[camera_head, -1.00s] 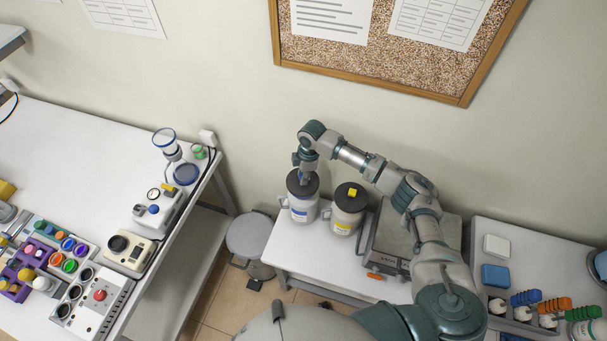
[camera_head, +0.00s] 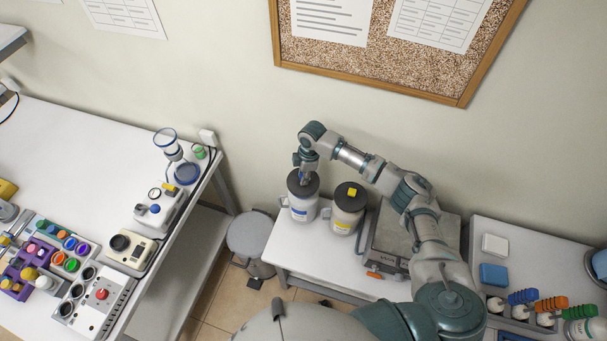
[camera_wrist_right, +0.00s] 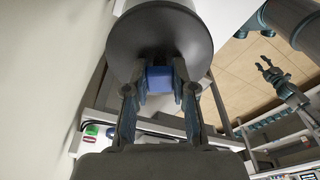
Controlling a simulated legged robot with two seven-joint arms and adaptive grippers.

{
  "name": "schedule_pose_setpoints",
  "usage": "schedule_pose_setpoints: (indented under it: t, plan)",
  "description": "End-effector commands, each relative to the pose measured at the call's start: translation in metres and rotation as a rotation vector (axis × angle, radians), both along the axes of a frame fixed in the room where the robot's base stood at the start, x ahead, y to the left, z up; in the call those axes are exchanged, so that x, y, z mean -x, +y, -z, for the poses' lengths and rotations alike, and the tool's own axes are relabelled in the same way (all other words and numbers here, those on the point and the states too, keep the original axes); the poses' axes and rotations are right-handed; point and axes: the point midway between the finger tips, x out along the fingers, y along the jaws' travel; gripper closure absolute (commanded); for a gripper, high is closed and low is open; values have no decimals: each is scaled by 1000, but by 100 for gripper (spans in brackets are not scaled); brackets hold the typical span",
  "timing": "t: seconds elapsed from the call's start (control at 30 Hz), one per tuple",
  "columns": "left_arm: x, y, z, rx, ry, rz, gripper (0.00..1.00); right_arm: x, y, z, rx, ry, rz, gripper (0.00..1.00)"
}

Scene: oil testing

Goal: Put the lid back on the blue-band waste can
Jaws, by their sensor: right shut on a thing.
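The blue-band waste can (camera_head: 302,213) is a white can with a side handle. It stands on the left part of the small white table. Its dark grey round lid (camera_head: 295,190) is on top of the can, with no clear gap between them. My right gripper (camera_head: 304,180) is over the lid, pointing down. In the right wrist view the right gripper (camera_wrist_right: 160,82) is shut on the lid's blue knob (camera_wrist_right: 160,76), with a finger on each side. The dark lid (camera_wrist_right: 150,35) fills the top there. My left gripper (camera_wrist_right: 267,68) shows small at the right, fingers apart.
A yellow-band can (camera_head: 346,213) with a dark lid and yellow knob stands close to the right. A grey metal device (camera_head: 389,245) sits beyond it, under my right arm.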

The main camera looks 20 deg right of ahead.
Motion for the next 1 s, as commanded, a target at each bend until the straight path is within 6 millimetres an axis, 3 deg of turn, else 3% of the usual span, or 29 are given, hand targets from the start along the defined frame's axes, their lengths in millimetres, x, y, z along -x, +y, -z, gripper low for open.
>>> schedule_pose_setpoints:
  t: [0.43,0.47,0.57,0.77,0.9,1.0]
  plan:
    - [0,0,-1,0,0,0,60,0,0,0,-1,0,0,100]
    - [0,0,-1,0,0,0,60,0,0,0,-1,0,0,70]
    - [0,0,-1,0,0,0,60,0,0,0,-1,-1,0,45]
    - [0,0,-1,0,0,0,60,0,0,0,-1,-1,0,45]
    - [0,0,-1,0,0,0,60,0,0,0,0,0,0,20]
    - [0,0,-1,0,0,0,60,0,0,0,0,0,0,20]
